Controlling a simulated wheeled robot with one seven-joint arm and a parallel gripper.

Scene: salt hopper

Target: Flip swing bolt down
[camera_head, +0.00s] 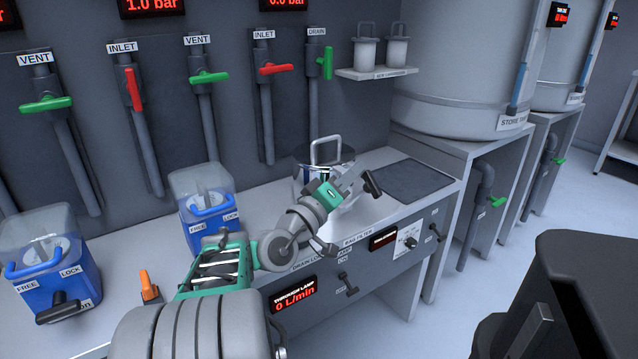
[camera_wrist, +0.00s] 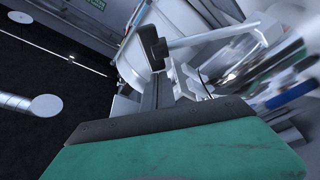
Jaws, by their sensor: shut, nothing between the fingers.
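The bag filter is a shiny metal vessel (camera_head: 345,163) with a looped lid handle (camera_head: 326,146) on the bench, partly hidden by my arm. A black knob (camera_head: 371,184) shows at its front right. In the wrist view the black knob (camera_wrist: 152,44) sits at the end of a pale rod (camera_wrist: 205,39), apparently the swing bolt. The rod runs off to the right there, roughly level in that picture. My gripper (camera_head: 354,180) is shut and empty. In the wrist view its fingers (camera_wrist: 156,88) point at the knob. I cannot tell whether they touch it.
Two blue units with clear covers (camera_head: 205,205) (camera_head: 42,248) stand on the bench at left. A dark mat (camera_head: 412,180) lies right of the filter. Valves line the wall behind. A large tank (camera_head: 455,65) stands at back right.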

